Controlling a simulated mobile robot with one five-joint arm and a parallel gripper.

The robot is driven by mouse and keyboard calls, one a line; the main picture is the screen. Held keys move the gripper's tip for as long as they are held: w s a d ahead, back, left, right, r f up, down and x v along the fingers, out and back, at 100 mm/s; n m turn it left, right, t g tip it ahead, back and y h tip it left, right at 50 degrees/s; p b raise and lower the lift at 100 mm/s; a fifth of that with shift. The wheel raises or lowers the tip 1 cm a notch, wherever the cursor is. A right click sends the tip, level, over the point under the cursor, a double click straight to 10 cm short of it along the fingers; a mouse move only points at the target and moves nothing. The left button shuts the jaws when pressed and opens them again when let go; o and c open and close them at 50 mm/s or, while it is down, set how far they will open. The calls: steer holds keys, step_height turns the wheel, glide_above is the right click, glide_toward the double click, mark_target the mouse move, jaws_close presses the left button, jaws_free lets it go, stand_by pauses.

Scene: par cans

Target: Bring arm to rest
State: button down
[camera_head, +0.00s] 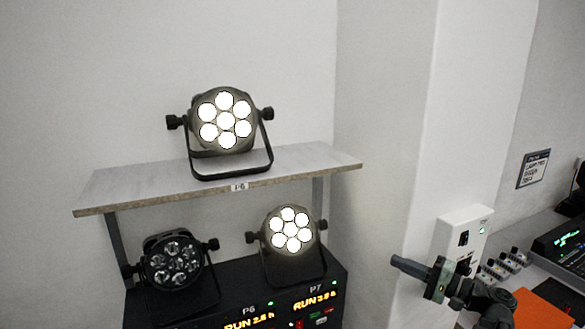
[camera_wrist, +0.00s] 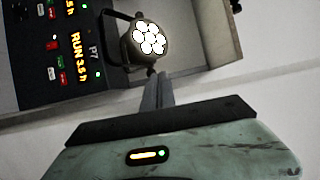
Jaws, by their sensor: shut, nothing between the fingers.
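My gripper (camera_head: 396,262) is at the right in the head view, its narrow fingers shut together and pointing left, with nothing between them. In the wrist view my gripper (camera_wrist: 158,80) points up toward a lit par can (camera_wrist: 149,40), apart from it as far as I can tell. In the head view that lit par can (camera_head: 291,230) stands on the right of the black control rack (camera_head: 335,283), above the P7 label. Another lit par can (camera_head: 225,119) stands on the shelf marked P5 or P6; the digit is blurred. An unlit par can (camera_head: 173,261) stands at the lower left.
The grey shelf (camera_head: 110,188) spans above the rack. A white box (camera_head: 461,232) with a switch and green light is on the wall behind my arm. A desk with a console (camera_head: 562,245) and an orange item (camera_head: 540,310) is at the right. Open space separates gripper and rack.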

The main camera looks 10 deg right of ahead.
steer(key=w+a+f+n+g+b, duration=0.2)
steer(key=a+f+g, duration=0.3)
steer(key=a, duration=0.5)
steer(key=w+a+f+n+g+b, duration=0.2)
steer(key=a+f, duration=0.6)
steer(key=a, duration=0.2)
steer(key=s+a+f+n+g+h+b, duration=0.2)
steer(key=a+f+g, duration=0.1)
steer(key=a+f, duration=0.3)
steer(key=s+a+f+n+g+h+b, duration=0.1)
steer(key=s+a+f+n+g+b, duration=0.1)
steer(key=a+f, duration=0.5)
step_height(320, 180, down, 6)
steer(key=s+n+g+h, duration=0.2)
steer(key=h, duration=0.2)
steer(key=d+f+h, duration=0.2)
steer(key=d+h, duration=0.3)
steer(key=d, duration=0.5)
steer(key=shift+s+f, duration=0.2)
steer(key=shift+a, duration=0.1)
